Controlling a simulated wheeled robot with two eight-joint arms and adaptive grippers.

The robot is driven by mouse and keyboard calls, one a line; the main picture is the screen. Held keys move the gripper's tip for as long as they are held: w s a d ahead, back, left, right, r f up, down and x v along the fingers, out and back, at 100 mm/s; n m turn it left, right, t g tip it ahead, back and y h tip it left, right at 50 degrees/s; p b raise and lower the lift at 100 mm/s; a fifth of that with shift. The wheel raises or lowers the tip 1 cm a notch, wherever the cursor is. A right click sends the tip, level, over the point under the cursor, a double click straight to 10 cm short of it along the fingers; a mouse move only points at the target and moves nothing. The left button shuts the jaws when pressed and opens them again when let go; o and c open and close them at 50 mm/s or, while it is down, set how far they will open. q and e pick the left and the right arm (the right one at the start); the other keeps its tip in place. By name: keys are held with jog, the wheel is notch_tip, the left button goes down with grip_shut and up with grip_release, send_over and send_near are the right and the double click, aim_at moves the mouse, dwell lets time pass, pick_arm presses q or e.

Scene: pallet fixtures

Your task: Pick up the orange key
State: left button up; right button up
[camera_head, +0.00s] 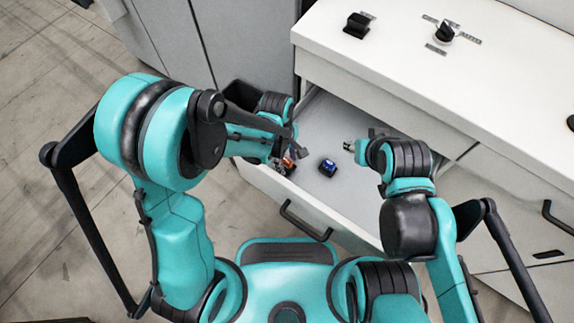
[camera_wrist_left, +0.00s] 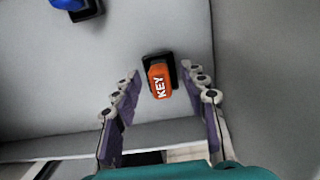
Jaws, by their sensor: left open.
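The orange key (camera_head: 289,163), a small orange block marked KEY with a black base, lies in the open drawer (camera_head: 334,196). In the left wrist view the orange key (camera_wrist_left: 158,82) sits between the spread fingers of my left gripper (camera_wrist_left: 162,75), with gaps on both sides. My left gripper (camera_head: 288,156) is open and empty, over the drawer's left part, and hides some of the key in the head view. My right gripper (camera_head: 362,142) is near the drawer's right side, and its jaws are too unclear to judge.
A blue block with a black base (camera_head: 327,167) lies in the drawer right of the orange key; this blue block (camera_wrist_left: 70,5) is at the wrist view's top left. A black block (camera_head: 357,25) and a black knob (camera_head: 445,32) are on the white countertop (camera_head: 400,48). The drawer walls are close by.

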pick_arm(q)
grip_shut()
jog(key=shift+r, duration=0.1)
